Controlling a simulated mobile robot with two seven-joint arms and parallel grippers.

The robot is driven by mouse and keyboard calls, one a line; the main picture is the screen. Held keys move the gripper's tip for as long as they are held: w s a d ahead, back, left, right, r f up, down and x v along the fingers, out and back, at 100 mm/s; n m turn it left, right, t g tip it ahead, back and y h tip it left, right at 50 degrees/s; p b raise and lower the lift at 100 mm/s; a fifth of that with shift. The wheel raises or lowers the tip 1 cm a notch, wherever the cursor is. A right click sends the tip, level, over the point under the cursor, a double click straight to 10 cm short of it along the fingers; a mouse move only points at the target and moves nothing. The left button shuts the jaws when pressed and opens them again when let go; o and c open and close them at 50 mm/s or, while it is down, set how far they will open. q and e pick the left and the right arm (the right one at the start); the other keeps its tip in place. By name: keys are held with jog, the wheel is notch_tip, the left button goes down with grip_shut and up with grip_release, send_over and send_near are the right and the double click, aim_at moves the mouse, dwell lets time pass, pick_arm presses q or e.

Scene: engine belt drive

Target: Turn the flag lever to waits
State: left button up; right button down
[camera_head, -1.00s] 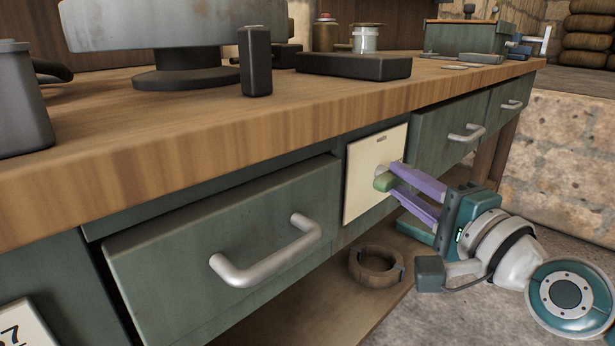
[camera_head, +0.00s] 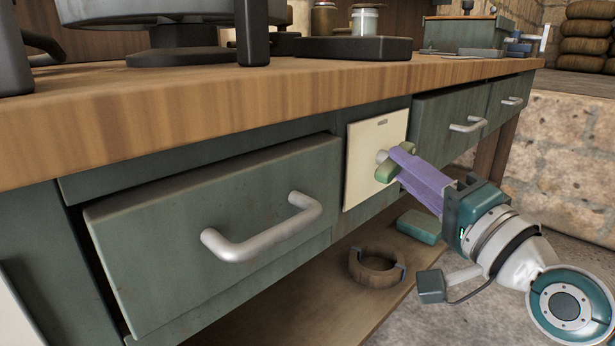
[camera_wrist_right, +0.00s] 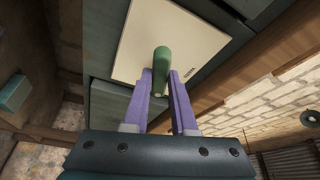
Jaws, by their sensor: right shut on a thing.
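The flag lever (camera_head: 388,170) is a green handle on a pale shaft, standing out from a cream plate (camera_head: 362,150) on the bench front. In the right wrist view the green lever (camera_wrist_right: 162,64) lies between the purple fingers, in front of the plate (camera_wrist_right: 195,35). My right gripper (camera_head: 400,160) is shut on the lever; its fingertips (camera_wrist_right: 160,85) are at the lever's end. Small lettering near the plate's edge in the wrist view is too small to read surely. My left gripper is not in view.
A large drawer (camera_head: 220,225) with a metal handle stands out left of the plate. More drawers (camera_head: 455,125) are to its right. A brown ring (camera_head: 376,266) and a teal block (camera_head: 419,227) lie on the lower shelf. Dark parts and jars stand on the wooden benchtop (camera_head: 250,100).

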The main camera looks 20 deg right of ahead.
jog(key=n+b, duration=0.1)
jog(key=n+t+y+b, duration=0.1)
jog(key=n, duration=0.1)
jog(key=shift+f, duration=0.35)
jog(key=n+y+b, duration=0.1)
jog(key=n, duration=0.2)
jog(key=n+y+b, duration=0.1)
jog(key=n, duration=0.2)
jog(key=shift+d+t+b, duration=0.15)
jog(key=shift+t+b, duration=0.25)
jog(key=shift+w+d+n+y+b, duration=0.1)
jog(key=shift+n+y+b, duration=0.9)
jog(key=shift+n, duration=1.3)
jog(key=shift+w+d+n+y+b, duration=0.1)
jog(key=shift+n+y+b, duration=0.35)
jog(key=shift+n+y, duration=1.45)
jog(key=shift+r+n+g, duration=0.1)
jog(key=shift+n+g, duration=0.2)
jog(key=shift+n, duration=0.3)
jog(key=c, duration=0.7)
grip_release()
jog(key=shift+s, duration=0.1)
jog(key=p+v, duration=0.2)
jog(key=v, duration=0.8)
